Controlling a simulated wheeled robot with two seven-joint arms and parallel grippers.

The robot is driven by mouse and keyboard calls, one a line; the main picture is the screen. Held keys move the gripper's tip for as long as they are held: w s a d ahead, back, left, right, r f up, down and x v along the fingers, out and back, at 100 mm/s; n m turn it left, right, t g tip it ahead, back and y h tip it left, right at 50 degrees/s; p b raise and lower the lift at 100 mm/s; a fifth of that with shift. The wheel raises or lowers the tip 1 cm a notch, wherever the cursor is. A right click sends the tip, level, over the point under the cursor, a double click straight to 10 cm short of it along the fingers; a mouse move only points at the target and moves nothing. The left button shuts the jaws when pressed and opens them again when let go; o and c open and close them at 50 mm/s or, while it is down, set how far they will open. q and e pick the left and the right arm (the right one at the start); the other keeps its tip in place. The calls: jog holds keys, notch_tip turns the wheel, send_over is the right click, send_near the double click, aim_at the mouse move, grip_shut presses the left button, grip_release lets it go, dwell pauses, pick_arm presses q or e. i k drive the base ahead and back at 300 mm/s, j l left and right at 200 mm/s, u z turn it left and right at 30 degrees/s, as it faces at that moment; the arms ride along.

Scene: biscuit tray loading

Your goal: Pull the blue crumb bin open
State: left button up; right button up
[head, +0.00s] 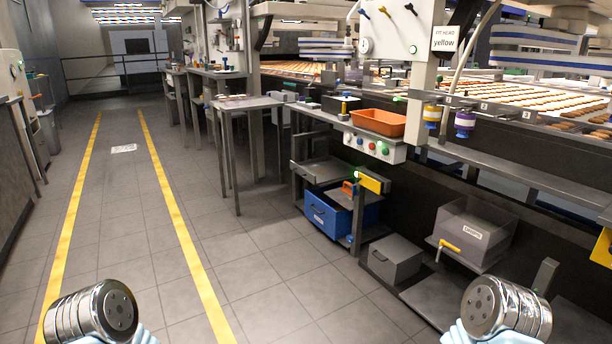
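The blue crumb bin (342,219) sits low under a grey metal shelf frame beside the conveyor line, right of the picture's middle. Its front faces left toward the aisle and has a dark handle (317,214). The bin appears to sit inside its frame; how far it is pushed in is hard to tell. An orange object shows at its top edge. Metal ends of both my arms show at the bottom corners, well short of the bin. Neither gripper's fingers are in view.
A grey bin (393,262) stands on the floor right of the blue bin. A clear grey box (472,232) with a yellow handle is farther right. A grey table (247,104) stands behind to the left. The tiled floor before the bin is clear.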

aim_at(335, 221)
jog(key=i+z, duration=0.1)
jog(key=i, duration=0.8)
jog(key=i+j+z, duration=0.1)
jog(key=i, duration=0.8)
jog(key=i+j+z, duration=0.2)
jog(key=i+z, duration=0.15)
jog(key=i+j+z, duration=0.35)
jog(key=i, duration=0.2)
jog(key=i+j+z, duration=0.35)
